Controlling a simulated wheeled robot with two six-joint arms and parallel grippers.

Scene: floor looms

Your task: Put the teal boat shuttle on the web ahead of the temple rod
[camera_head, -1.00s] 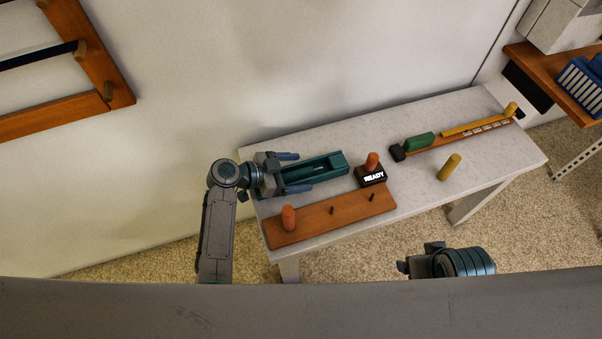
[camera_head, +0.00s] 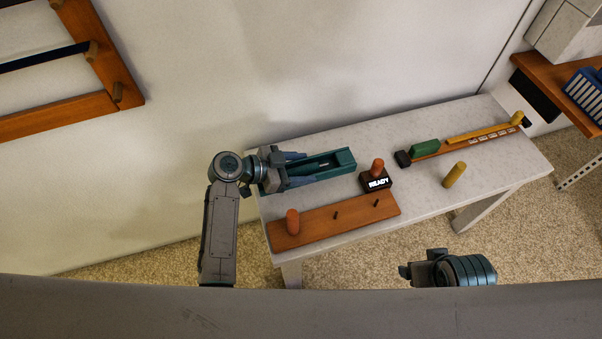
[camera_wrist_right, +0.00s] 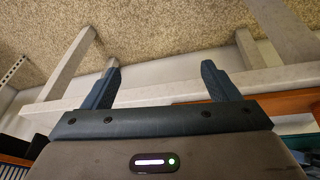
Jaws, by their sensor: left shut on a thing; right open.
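The teal boat shuttle (camera_head: 340,162) lies on the pale table, near its left end, a long open-topped block with a hollow in it. My left gripper (camera_head: 297,168) is shut on the shuttle's left end, with a finger along each long side. My right gripper is open and empty; in the right wrist view its two fingers (camera_wrist_right: 161,88) stand wide apart. In the head view the right wrist (camera_head: 450,268) is in front of the table. I cannot make out the web or the temple rod.
The pale table (camera_head: 420,200) also holds a wooden board (camera_head: 330,220) with pegs, a black READY block (camera_head: 377,181), a yellow cylinder (camera_head: 455,174) and a long bar with a green block (camera_head: 425,147). A wooden frame (camera_head: 105,60) is on the left. Bare tabletop lies right of the READY block.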

